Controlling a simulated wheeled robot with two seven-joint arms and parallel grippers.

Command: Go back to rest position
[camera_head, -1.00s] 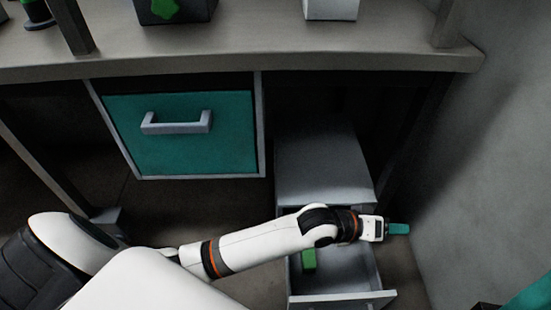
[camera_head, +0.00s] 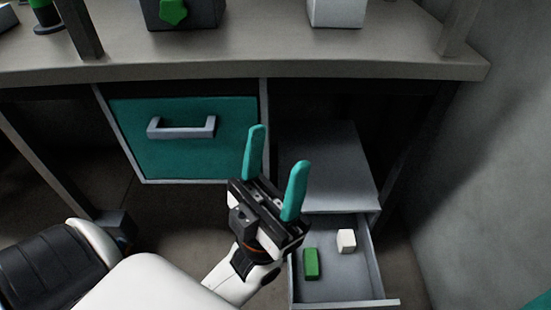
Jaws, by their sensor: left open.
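My left gripper (camera_head: 274,178) is in the middle of the head view, with its two teal fingers spread apart and pointing up. Nothing is between the fingers. It is in front of the teal drawer's right side and left of the open grey drawer (camera_head: 378,278). My right gripper is not in view.
The open drawer holds a green block (camera_head: 311,264) and a white block (camera_head: 346,241). A closed teal drawer (camera_head: 185,150) with a grey handle (camera_head: 181,127) is under the table (camera_head: 330,70). A grey wall (camera_head: 500,170) stands at the right.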

